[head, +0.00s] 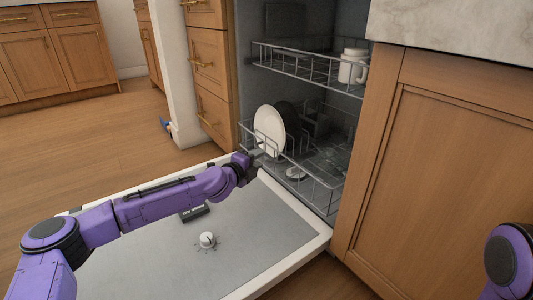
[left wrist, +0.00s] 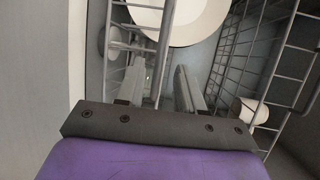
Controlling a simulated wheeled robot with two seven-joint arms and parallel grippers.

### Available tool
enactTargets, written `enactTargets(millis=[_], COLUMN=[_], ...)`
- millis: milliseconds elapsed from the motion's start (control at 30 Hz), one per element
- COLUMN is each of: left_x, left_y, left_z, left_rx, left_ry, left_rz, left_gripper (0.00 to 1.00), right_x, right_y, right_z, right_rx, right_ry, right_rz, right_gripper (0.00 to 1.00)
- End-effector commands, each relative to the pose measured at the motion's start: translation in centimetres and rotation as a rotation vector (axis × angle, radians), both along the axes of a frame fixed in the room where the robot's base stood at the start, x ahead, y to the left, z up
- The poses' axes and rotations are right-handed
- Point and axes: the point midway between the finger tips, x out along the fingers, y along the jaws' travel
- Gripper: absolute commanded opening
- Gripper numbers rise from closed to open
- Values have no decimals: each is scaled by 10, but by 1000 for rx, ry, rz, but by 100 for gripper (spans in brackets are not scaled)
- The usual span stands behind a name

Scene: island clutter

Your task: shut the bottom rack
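The bottom rack (head: 317,178) is a grey wire basket low in the open dishwasher, its front edge by the inner end of the lowered door. A white plate (head: 269,130) stands upright in it, with darker dishes behind. My left gripper (head: 257,158) is at the rack's front wires, near the plate. In the left wrist view, its two fingers (left wrist: 163,88) are apart, with a rack wire (left wrist: 163,45) showing between or just beyond them. I cannot tell whether they touch it. The plate also shows there (left wrist: 185,18). My right gripper is out of view.
The upper rack (head: 300,65) holds a white mug (head: 352,66). Wooden cabinets (head: 440,165) stand close on the right and drawers (head: 212,70) on the left. Open floor lies left.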

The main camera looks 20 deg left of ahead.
Motion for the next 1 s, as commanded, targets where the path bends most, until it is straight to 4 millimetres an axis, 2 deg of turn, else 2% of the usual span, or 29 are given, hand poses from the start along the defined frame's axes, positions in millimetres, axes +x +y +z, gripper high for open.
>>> enactTargets(millis=[100, 300, 633, 667, 700, 767, 1000], left_x=[26, 52, 58, 58, 58, 58, 59], left_y=[-9, -14, -13, -13, -13, -13, -16], left_z=[-5, -10, -12, -12, -12, -12, -12], left_rx=[0, 0, 1, 1, 1, 1, 0], left_ry=[1, 1, 1, 1, 1, 1, 1], left_rz=[-1, 1, 3, 3, 3, 3, 1], left_gripper=[37, 37, 37, 34, 21, 1, 0], right_x=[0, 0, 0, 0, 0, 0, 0], right_y=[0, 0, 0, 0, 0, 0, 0], right_z=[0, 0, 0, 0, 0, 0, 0], right_rx=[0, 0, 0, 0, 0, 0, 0], right_ry=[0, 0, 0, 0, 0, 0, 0], right_rz=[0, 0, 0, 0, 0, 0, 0], right_gripper=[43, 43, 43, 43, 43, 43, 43])
